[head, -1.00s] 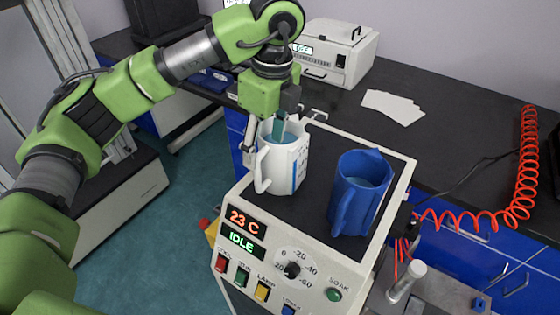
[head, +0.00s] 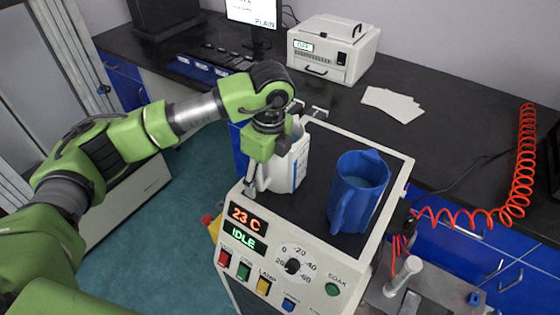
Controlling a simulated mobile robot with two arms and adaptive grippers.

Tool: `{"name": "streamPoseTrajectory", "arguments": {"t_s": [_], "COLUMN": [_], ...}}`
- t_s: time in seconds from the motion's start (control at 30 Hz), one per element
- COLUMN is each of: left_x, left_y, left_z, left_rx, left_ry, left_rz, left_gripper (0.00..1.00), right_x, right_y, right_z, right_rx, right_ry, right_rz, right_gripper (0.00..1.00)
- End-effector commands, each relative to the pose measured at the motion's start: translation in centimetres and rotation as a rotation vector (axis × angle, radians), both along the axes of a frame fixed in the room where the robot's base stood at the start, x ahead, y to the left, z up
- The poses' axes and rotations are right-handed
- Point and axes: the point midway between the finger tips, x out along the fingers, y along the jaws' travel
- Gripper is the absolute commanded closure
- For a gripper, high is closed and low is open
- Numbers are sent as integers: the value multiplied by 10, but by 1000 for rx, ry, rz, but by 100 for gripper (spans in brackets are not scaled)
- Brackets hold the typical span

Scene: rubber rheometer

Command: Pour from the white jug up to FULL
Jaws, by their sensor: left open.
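The white jug (head: 292,172) stands upright on the dark top of the rheometer cabinet, near its left edge. My left gripper (head: 257,188) is open at the jug's left, handle side and hides its handle and part of its rim. I cannot tell whether a finger touches the handle. The blue jug (head: 356,196) stands upright to the right on the same top, with its handle toward the front and a bluish surface inside. No FULL mark is readable. My right gripper is not in view.
The cabinet's front panel (head: 270,262) shows 23 C and IDLE above a dial and buttons. A white instrument (head: 330,50) and white sheets (head: 393,104) are on the black bench behind. A red coiled hose (head: 525,165) hangs at the right. The cabinet top between the jugs is clear.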

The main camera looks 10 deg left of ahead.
Motion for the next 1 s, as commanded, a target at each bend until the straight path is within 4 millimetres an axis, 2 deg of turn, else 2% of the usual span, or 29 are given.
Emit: {"name": "streamPoseTrajectory", "arguments": {"t_s": [0.07,0.2,0.3,0.7,0.93,1.0], "left_x": [0,0,0,2,3,-6], "left_y": [0,0,0,-1,-1,-5], "left_z": [0,0,0,8,34,43], "left_rx": [0,0,0,-4,-5,-6], "left_ry": [0,0,0,-7,-11,-10], "left_rz": [0,0,1,1,1,-3], "left_gripper": [42,78,100,100,100,100], "right_x": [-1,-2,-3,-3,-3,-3], "right_y": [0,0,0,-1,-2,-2], "right_z": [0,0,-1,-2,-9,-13], "right_rx": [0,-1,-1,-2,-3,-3], "right_ry": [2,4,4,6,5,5], "right_rz": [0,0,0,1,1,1], "right_gripper": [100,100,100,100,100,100]}}
